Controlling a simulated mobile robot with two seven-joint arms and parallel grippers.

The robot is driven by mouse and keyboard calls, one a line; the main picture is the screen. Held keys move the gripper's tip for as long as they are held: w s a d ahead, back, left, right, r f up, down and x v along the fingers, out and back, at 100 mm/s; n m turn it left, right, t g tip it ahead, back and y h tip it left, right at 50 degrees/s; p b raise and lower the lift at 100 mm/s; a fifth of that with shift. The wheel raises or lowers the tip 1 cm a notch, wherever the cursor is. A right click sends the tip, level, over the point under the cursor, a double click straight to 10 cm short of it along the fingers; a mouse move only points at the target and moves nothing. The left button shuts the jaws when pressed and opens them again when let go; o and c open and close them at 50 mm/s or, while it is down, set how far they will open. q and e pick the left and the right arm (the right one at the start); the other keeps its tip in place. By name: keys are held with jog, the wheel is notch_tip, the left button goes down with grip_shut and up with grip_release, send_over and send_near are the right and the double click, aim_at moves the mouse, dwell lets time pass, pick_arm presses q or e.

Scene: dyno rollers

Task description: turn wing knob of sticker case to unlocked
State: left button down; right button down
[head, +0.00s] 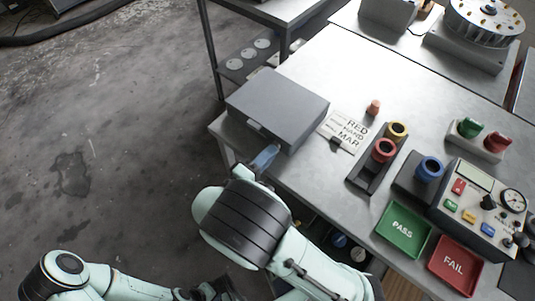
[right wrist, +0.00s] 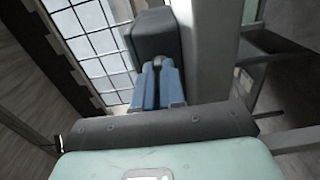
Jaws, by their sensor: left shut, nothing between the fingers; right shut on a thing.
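The sticker case is a closed grey box (head: 278,105) at the table's left corner in the head view. In the right wrist view a dark grey block (right wrist: 150,32) fills the top middle, with a small dark knob (right wrist: 157,63) in front of it. My right gripper (head: 272,152) is at the case's front side, its blue fingers shut on the knob; they also show in the right wrist view (right wrist: 158,72). The fingers hide most of the knob, so its turn angle cannot be read. My left gripper (head: 218,291) is low in the head view, partly hidden, away from the case.
A lettered card (head: 343,132) lies right of the case. Beyond it are a rack with red and yellow rings (head: 366,172), a green PASS tray (head: 403,229), a red FAIL tray (head: 457,264) and a control box (head: 478,208). The table's back middle is clear.

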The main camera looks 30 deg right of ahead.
jog(key=c, duration=1.2)
grip_release()
jog(key=shift+a, duration=0.1)
